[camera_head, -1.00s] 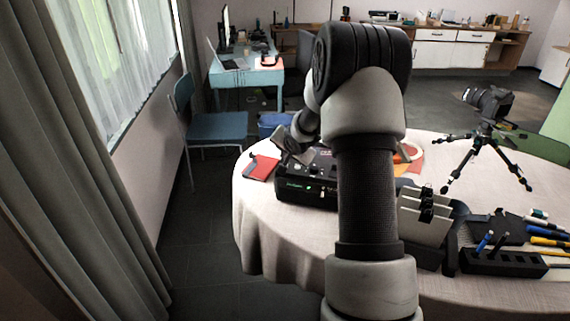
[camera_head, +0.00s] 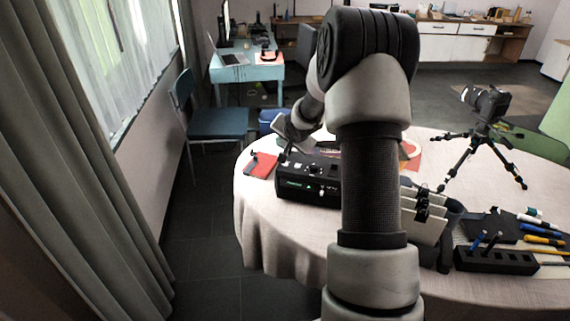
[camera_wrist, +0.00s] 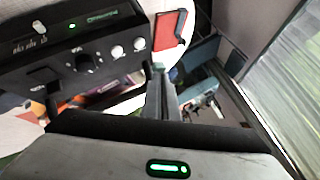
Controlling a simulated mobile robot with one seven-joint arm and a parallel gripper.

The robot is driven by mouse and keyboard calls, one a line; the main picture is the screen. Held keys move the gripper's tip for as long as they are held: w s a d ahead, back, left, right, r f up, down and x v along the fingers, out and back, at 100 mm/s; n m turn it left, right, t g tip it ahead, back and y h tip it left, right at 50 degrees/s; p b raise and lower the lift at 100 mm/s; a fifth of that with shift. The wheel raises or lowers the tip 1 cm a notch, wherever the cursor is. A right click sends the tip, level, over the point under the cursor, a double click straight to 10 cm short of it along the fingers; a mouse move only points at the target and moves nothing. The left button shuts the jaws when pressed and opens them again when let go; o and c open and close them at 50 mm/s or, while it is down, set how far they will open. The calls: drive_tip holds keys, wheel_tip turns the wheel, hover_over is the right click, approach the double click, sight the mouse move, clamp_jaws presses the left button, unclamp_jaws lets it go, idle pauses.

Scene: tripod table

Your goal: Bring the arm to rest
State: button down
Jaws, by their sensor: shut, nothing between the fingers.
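My arm rises through the middle of the head view and bends away over the round table (camera_head: 290,240). My gripper (camera_head: 284,158) is above the left back part of the black box (camera_head: 305,185) with knobs and a green light. The wrist view shows my gripper (camera_wrist: 155,72) with its fingers together and nothing between them. The black box (camera_wrist: 85,60) is close by on the left of that view. I cannot tell whether the fingertips touch it. My arm hides part of the table's middle.
A red notebook (camera_head: 262,164) lies left of the box. Right of my arm stand white cards with black clips (camera_head: 428,215), a black pen holder (camera_head: 495,261) and a camera on a tripod (camera_head: 485,105). A blue chair (camera_head: 218,123) stands behind left, by the curtain (camera_head: 85,170).

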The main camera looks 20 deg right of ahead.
drive_tip(key=s+a+r+n+g+p, duration=0.1)
drive_tip(key=s+a+r+n, duration=0.15)
drive_tip(key=s+r, duration=0.4)
drive_tip(key=s+a+r+n+p, duration=0.1)
drive_tip(key=s+a+r+p, duration=0.1)
drive_tip(key=s+a+r, duration=0.45)
drive_tip(key=s+a+r+n+g+p, duration=0.15)
drive_tip(key=s+r, duration=0.25)
drive_tip(key=r, duration=0.5)
drive_tip(key=s+a+r+n+p, duration=0.1)
drive_tip(key=s+a+n, duration=0.1)
drive_tip(key=s, duration=0.6)
drive_tip(key=s+a+r+n+y+p, duration=0.1)
drive_tip(key=s+a, duration=0.3)
drive_tip(key=s, duration=0.4)
drive_tip(key=s+a+r+n+p, duration=0.1)
drive_tip(key=s+a+r+n, duration=0.1)
drive_tip(key=s, duration=0.6)
drive_tip(key=shift+a+r+n+g+y, duration=0.3)
drive_tip(key=shift+a+n+g, duration=0.15)
drive_tip(key=shift+a+n, duration=0.1)
